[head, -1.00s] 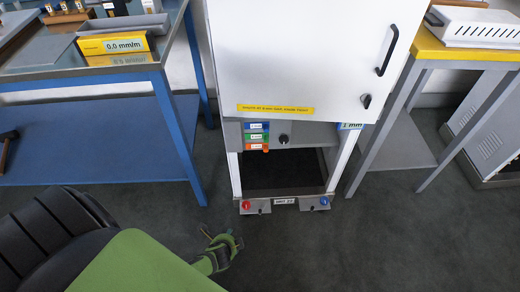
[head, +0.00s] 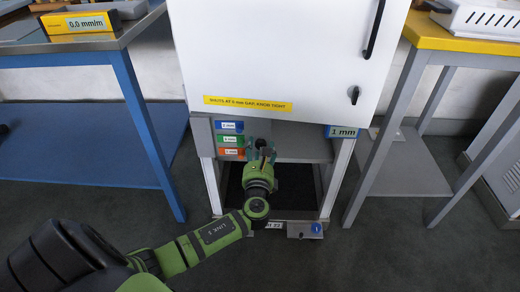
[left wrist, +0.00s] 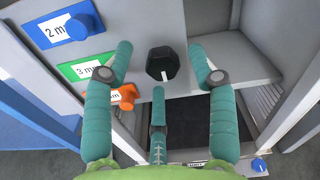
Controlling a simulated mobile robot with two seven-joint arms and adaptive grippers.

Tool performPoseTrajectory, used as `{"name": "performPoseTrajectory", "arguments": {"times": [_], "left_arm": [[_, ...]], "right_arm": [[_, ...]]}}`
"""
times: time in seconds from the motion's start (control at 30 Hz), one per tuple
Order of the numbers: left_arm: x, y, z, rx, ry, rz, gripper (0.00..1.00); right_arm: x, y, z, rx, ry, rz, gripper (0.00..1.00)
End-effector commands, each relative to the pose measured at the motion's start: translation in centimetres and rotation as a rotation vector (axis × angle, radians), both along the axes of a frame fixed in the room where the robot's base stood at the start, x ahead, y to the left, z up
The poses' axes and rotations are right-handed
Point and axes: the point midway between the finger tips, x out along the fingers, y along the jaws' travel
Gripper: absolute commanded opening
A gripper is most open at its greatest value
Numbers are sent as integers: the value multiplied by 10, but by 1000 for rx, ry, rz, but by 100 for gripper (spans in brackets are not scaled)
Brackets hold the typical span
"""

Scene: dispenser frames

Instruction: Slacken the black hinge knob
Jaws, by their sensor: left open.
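The black hinge knob (left wrist: 162,63) sticks out of the grey panel under the white cabinet door, with a pale mark on its face. In the left wrist view it lies ahead of my left gripper (left wrist: 160,72), between the spread teal fingers. The fingers are open and no contact with the knob shows. In the head view my left gripper (head: 262,153) is in front of the panel, below the door, and largely covers the knob. My right gripper is not in view.
Blue (head: 230,126), green (head: 230,140) and orange (head: 232,153) labelled tabs sit left of the knob. The white door (head: 280,50) carries a yellow label strip (head: 248,104) and a black latch (head: 354,95). A blue table stands left, a yellow-topped one right.

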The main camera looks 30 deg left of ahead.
Motion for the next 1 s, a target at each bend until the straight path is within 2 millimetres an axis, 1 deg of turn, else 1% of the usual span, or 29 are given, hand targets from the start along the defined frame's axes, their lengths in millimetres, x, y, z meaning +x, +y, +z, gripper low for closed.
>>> {"name": "performPoseTrajectory", "arguments": {"times": [0.03,0.17,0.43,0.47,0.5,0.57,0.6,1.0], "left_arm": [[6,3,-1,0,-1,1,58],[13,8,-1,-1,1,1,58],[14,9,-1,-3,1,0,58],[14,9,-1,-3,1,0,50],[14,9,-1,-3,1,0,34],[14,9,-1,-3,1,0,10],[14,9,0,-3,1,-1,2],[14,9,2,-25,-20,2,2]], "right_arm": [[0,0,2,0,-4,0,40],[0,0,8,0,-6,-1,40],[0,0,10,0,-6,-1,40],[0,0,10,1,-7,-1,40],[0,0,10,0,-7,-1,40],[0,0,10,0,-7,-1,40],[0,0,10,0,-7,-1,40],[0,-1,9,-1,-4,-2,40]]}}
